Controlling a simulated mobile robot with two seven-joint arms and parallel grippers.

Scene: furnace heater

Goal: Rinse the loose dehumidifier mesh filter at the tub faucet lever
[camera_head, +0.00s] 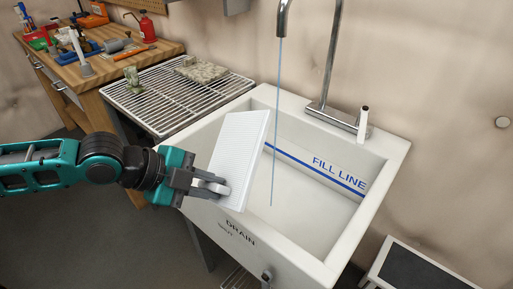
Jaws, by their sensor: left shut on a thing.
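My left gripper (205,187) is shut on the white mesh filter (241,150) at its lower left edge. It holds the filter tilted, over the left side of the white tub (387,165). The faucet (325,65) stands at the tub's back rim, and a thin blue stream of water (276,120) falls from its spout into the tub. The stream passes just right of the filter and looks apart from it. The white faucet lever (363,122) stands upright on the back rim, right of the spout column. My right gripper is not in view.
A wire rack (165,100) left of the tub holds a speckled block and a small greenish piece. A wooden workbench (90,80) with tools stands at the far left. A drain valve (266,277) sticks out at the tub's front. A dark-topped stand (415,268) is at lower right.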

